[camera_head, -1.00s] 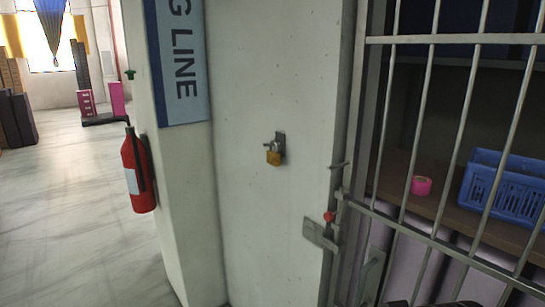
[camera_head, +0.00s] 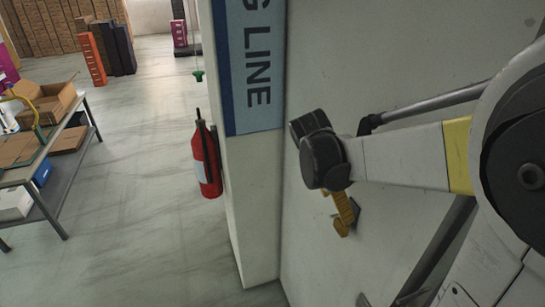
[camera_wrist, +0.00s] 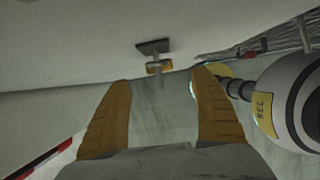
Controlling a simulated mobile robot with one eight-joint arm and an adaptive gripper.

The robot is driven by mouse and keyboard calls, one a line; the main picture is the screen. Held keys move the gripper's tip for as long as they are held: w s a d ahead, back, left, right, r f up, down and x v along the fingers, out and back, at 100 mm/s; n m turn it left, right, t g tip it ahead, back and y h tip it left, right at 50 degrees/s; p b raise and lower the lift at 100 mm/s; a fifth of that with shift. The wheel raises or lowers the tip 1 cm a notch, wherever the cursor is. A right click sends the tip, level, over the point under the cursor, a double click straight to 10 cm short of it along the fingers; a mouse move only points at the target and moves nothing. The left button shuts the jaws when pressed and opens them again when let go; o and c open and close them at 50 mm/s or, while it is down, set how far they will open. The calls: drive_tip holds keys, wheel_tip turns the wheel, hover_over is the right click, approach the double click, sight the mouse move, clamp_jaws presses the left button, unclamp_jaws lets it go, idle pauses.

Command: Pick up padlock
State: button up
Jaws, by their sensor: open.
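The small brass padlock (camera_wrist: 153,68) hangs on a dark wall bracket (camera_wrist: 153,46) in the wrist view, near the top middle. My gripper (camera_wrist: 160,79) has its two orange-brown fingers spread wide. The padlock shows in the gap just beyond the fingertips, and nothing is held. In the head view, my gripper's orange fingers (camera_head: 343,213) are close to the white wall, partly behind my dark wrist. I cannot make out the padlock there; the arm and fingers seem to cover it.
A red fire extinguisher (camera_head: 206,160) hangs on the pillar at left, beside a blue-edged sign (camera_head: 252,65). A metal table (camera_head: 45,165) with cardboard boxes stands further left. The grey floor between is clear. My arm fills the right side of the head view.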

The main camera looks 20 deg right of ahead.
sight(340, 221)
drive_tip(key=x, duration=1)
drive_tip(key=shift+w+a+f, duration=0.1)
drive_tip(key=shift+w+f, duration=0.1)
drive_tip(key=shift+f, duration=0.15)
drive_tip(key=shift+s, duration=0.1)
drive_tip(key=c, duration=1.4)
